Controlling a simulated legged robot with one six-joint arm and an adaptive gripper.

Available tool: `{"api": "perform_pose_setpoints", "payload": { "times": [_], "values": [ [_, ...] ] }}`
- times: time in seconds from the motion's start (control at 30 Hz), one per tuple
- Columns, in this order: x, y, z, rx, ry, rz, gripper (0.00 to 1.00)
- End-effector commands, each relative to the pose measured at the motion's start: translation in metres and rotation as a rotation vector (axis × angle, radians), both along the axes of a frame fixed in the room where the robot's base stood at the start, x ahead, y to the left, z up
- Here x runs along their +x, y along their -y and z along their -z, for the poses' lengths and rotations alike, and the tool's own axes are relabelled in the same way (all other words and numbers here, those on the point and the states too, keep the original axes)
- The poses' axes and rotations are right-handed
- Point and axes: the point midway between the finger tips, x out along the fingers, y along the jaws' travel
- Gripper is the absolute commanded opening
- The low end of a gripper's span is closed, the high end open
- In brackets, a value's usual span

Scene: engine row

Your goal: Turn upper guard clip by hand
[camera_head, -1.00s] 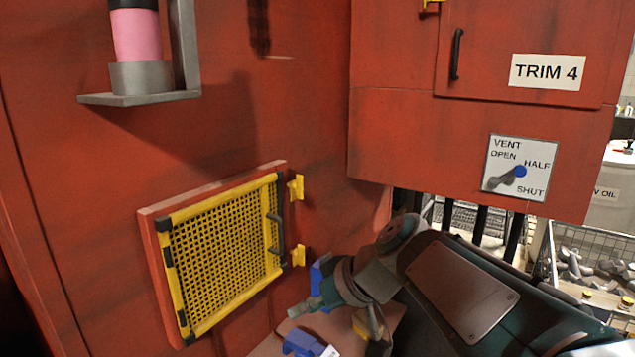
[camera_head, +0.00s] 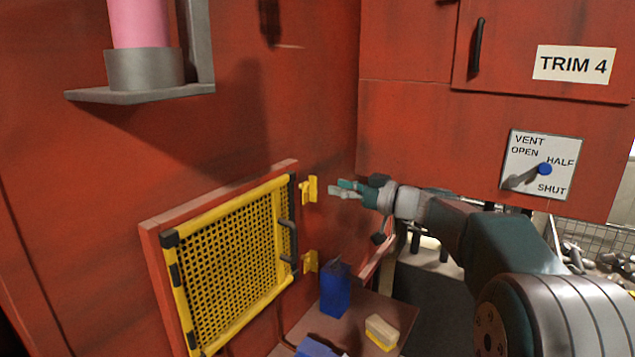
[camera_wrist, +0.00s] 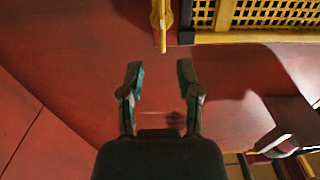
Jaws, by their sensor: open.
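The upper guard clip (camera_head: 310,189) is a small yellow clip on the red wall, just right of the yellow mesh guard (camera_head: 230,260). A lower yellow clip (camera_head: 309,262) sits below it. My gripper (camera_head: 337,190) is open and empty, to the right of the upper clip at about its height, with its fingers pointing at it. In the wrist view my gripper (camera_wrist: 161,72) shows two spread fingers. A yellow clip (camera_wrist: 161,22) lies ahead of them, apart from both, near the guard's edge (camera_wrist: 250,37). I cannot tell the exact gap in depth.
A black handle (camera_head: 287,240) stands out from the guard's right side. Below, a brown shelf (camera_head: 350,310) carries a blue box (camera_head: 335,290) and a brush-like block (camera_head: 382,331). A vent dial plate (camera_head: 541,165) is on the red cabinet at right.

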Motion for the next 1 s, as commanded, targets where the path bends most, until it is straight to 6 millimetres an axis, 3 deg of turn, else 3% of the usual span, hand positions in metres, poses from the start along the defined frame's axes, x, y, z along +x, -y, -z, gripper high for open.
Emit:
{"api": "perform_pose_setpoints", "payload": {
  "times": [0.3, 0.7, 0.73, 0.8, 0.83, 1.0],
  "values": [
    [0.029, -0.045, 0.0, 0.001, -0.001, -0.002, 0.44],
    [0.035, -0.054, 0.0, 0.0, -0.001, 0.0, 0.44],
    [0.035, -0.054, 0.0, 0.0, -0.001, 0.0, 0.4],
    [0.035, -0.054, 0.0, 0.0, -0.001, 0.0, 0.09],
    [0.035, -0.054, 0.0, 0.0, -0.001, 0.0, 0.0],
    [0.035, -0.054, 0.0, 0.0, -0.002, 0.001, 0.0]
  ]
}}
